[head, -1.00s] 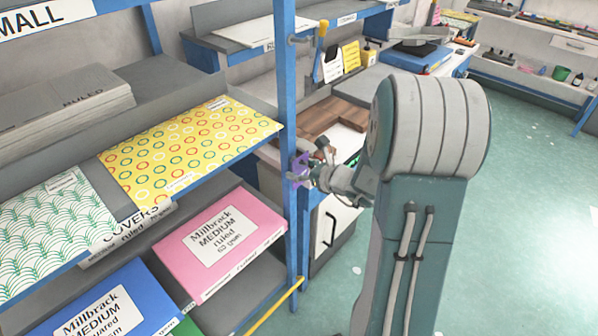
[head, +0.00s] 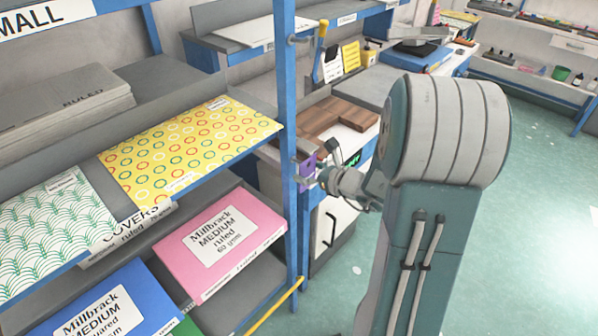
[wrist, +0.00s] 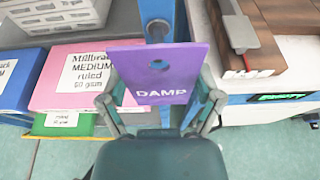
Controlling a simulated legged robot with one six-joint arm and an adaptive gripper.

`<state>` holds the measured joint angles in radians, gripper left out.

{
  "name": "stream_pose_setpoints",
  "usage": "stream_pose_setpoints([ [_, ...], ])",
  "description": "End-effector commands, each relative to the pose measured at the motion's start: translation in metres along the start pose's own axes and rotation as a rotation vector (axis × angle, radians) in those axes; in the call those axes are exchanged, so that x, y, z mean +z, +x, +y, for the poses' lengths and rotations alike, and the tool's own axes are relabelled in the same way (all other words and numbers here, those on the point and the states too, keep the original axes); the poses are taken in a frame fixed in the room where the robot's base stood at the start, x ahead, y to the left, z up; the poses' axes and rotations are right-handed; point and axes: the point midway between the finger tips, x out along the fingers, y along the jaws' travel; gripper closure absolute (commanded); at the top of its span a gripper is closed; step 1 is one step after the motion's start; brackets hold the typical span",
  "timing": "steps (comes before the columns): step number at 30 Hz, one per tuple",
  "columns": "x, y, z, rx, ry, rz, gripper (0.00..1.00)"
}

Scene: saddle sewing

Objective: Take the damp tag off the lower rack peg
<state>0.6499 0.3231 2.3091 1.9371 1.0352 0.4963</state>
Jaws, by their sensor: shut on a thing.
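The purple damp tag (wrist: 160,82) is upright in the wrist view, with its word DAMP readable and a round hole near its top. My gripper (wrist: 158,108) is shut on the tag's lower part, one finger at each side. A grey peg end (wrist: 157,29) on the blue rack post shows just above the tag's top edge, and no peg is seen sticking out through the hole. In the head view the tag (head: 307,167) is close beside the blue post (head: 288,120), with my gripper (head: 316,176) at its right. Any small gap to the post is hard to judge.
An upper peg (head: 300,38) is higher on the post. Shelves with a yellow patterned pack (head: 190,145) and a pink Millbrack pack (head: 220,240) are at the left. A bench with a brown wooden board (head: 335,120) is behind. Open floor is at the right.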

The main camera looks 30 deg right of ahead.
Motion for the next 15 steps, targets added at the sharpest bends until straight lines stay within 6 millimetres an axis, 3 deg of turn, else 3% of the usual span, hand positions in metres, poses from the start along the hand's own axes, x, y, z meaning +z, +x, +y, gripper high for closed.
stream_pose_setpoints([
  [15,-0.0020,-0.0091,-0.0004,0.000,0.000,0.000,0.51],
])
